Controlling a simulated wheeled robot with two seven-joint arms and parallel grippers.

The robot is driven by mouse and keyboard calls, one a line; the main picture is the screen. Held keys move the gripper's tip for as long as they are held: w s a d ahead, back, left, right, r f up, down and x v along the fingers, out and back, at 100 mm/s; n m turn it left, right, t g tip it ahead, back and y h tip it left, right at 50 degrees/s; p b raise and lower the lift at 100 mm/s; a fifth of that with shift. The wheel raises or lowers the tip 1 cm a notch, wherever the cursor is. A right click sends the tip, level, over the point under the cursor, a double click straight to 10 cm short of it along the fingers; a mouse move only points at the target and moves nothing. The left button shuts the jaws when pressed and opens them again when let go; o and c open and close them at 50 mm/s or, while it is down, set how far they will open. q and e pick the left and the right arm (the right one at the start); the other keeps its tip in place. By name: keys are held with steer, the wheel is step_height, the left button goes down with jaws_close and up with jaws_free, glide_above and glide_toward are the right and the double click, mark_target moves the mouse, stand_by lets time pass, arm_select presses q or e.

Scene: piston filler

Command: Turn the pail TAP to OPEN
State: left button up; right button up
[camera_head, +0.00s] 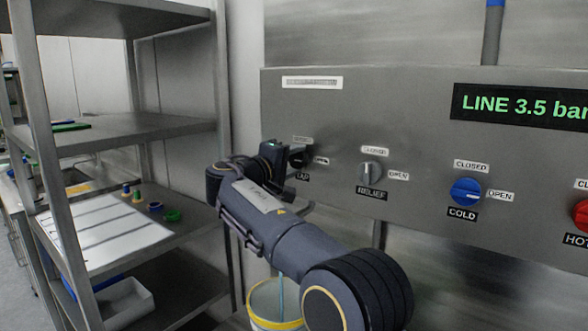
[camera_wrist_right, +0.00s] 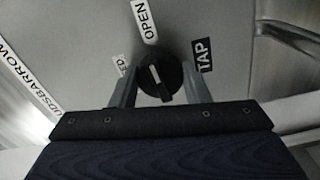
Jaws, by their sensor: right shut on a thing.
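The TAP knob is black and round with a white pointer line, and it shows in the right wrist view (camera_wrist_right: 160,77). Its line runs roughly toward the OPEN label (camera_wrist_right: 145,20). The TAP label (camera_wrist_right: 202,55) lies to the right, and a partly hidden label ending in "D" (camera_wrist_right: 122,72) to the left. My right gripper (camera_wrist_right: 160,92) has one finger on each side of the knob and is shut on it. In the head view my right gripper (camera_head: 290,158) is at the panel's left end and hides much of the knob. My left gripper is not in view.
The steel panel (camera_head: 420,120) also carries a grey knob (camera_head: 370,172), a blue COLD knob (camera_head: 465,191) and a red HOT knob (camera_head: 581,215). A display (camera_head: 525,106) reads LINE 3.5 bar. A yellow-rimmed pail (camera_head: 262,322) stands below. A metal shelf (camera_head: 170,128) is at left.

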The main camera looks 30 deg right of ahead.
steer(key=shift+f+m, duration=0.1)
steer(key=shift+m, duration=0.3)
steer(key=o, duration=1)
steer(key=v, duration=0.8)
steer(key=shift+b, duration=0.4)
steer(key=shift+d, duration=0.15)
